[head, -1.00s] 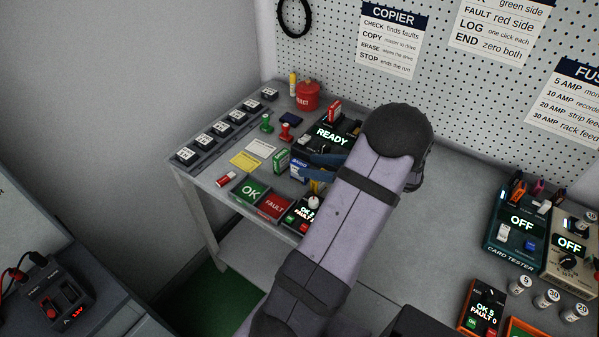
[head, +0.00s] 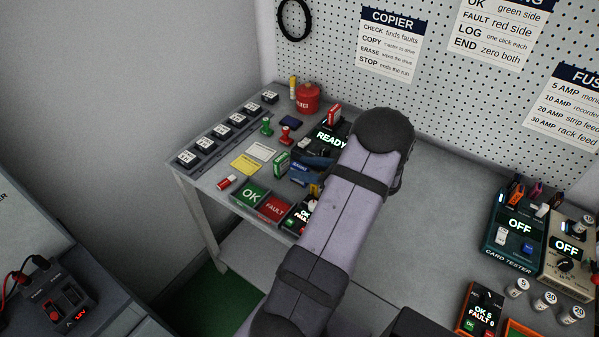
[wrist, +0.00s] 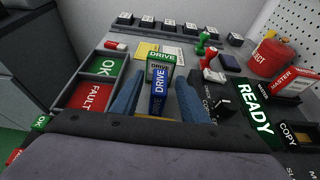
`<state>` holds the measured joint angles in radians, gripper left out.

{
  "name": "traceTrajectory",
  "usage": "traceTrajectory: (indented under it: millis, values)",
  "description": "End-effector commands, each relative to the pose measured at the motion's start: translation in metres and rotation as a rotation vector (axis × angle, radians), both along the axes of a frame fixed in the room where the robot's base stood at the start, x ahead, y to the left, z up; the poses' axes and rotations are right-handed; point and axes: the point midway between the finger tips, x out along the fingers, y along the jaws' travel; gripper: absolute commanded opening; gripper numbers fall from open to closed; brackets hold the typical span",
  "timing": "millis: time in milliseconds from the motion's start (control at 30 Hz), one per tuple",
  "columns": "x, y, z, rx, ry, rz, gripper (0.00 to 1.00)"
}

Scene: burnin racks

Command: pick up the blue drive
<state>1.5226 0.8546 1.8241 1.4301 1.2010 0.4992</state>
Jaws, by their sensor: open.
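The blue drive (wrist: 158,82) stands upright in the wrist view, its "DRIVE" label facing up and towards me. My gripper (wrist: 159,75) is open, with one blue finger on each side of the drive and a visible gap at least on the right. Whether the left finger touches it I cannot tell. In the head view the blue drive (head: 299,172) shows beside my blue fingers (head: 318,162), partly hidden by my arm. A green drive (wrist: 164,57) stands just behind it, also visible in the head view (head: 281,163).
The green OK and red FAULT trays (wrist: 106,66) lie close on the left. The copier showing READY (wrist: 255,108) is close on the right, with a red master (wrist: 293,80). Red and green stamps (wrist: 203,42), cards and a red can (wrist: 270,58) stand beyond.

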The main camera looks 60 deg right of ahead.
Motion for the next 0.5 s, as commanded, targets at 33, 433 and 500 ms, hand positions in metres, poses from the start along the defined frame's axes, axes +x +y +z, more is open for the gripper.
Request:
traceTrajectory:
  millis: [33,433,500]
  values:
    - [0.0057,0.0005,-0.0008,0.001,0.001,0.002,0.41]
    - [0.0148,0.0,-0.0066,0.0,0.001,-0.001,0.41]
    - [0.0147,0.0,-0.0065,0.0,0.001,-0.001,0.24]
